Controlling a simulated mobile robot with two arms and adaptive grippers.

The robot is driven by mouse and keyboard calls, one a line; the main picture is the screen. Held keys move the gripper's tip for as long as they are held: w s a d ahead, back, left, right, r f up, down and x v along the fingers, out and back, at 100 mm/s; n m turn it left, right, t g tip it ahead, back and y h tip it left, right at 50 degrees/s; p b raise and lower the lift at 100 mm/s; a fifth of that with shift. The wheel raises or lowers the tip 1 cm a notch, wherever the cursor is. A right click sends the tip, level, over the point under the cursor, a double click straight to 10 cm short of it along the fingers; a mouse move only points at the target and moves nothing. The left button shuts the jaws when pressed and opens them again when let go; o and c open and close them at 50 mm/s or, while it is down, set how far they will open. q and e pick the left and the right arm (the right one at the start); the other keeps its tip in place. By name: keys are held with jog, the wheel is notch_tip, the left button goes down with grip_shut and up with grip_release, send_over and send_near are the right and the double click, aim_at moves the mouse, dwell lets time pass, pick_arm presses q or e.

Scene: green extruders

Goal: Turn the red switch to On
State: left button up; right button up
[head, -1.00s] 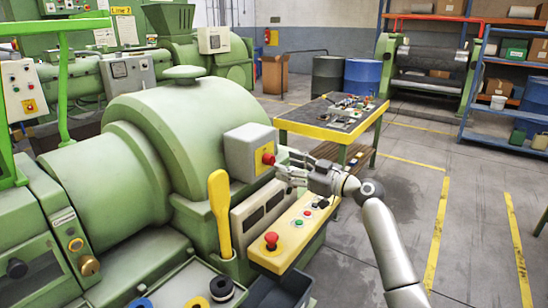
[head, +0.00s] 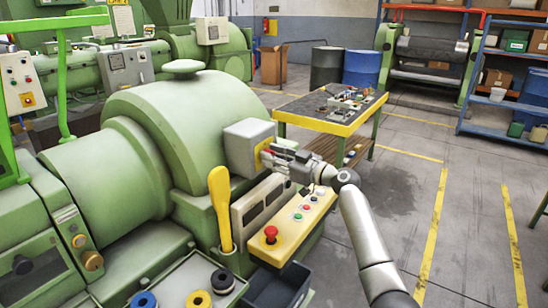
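The grey switch box (head: 241,148) is fixed to the side of the green extruder (head: 148,135). The red switch (head: 268,150) sits on a yellow plate on the box's right face and is mostly hidden by my fingers. My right gripper (head: 272,154) reaches it from the right, with its fingers drawn close together at the switch. It looks shut on the switch, though the contact is small and partly hidden. The On and Off marks cannot be read. My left gripper is not in view.
Below the box, a yellow panel (head: 290,226) carries a red mushroom button (head: 270,234) and small buttons. A yellow lever (head: 220,208) stands to its left. A yellow-edged worktable (head: 318,123) with tools stands behind my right arm. The floor at right is clear.

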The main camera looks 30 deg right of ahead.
jog(key=shift+c, duration=1.4)
jog(key=shift+m, duration=0.3)
jog(key=m+b, duration=0.1)
jog(key=m, duration=0.1)
jog(key=shift+m+b, duration=0.3)
jog(key=shift+m, duration=0.8)
jog(key=m, duration=0.2)
jog(key=shift+r+m, duration=0.1)
jog(key=shift+m, duration=0.2)
jog(key=m, duration=0.4)
jog(key=shift+r+g+p, duration=0.1)
jog(key=shift+g+p, duration=0.25)
jog(key=shift+g, duration=0.05)
jog(key=m+p, duration=0.2)
jog(key=m, duration=0.4)
jog(key=shift+d, duration=0.1)
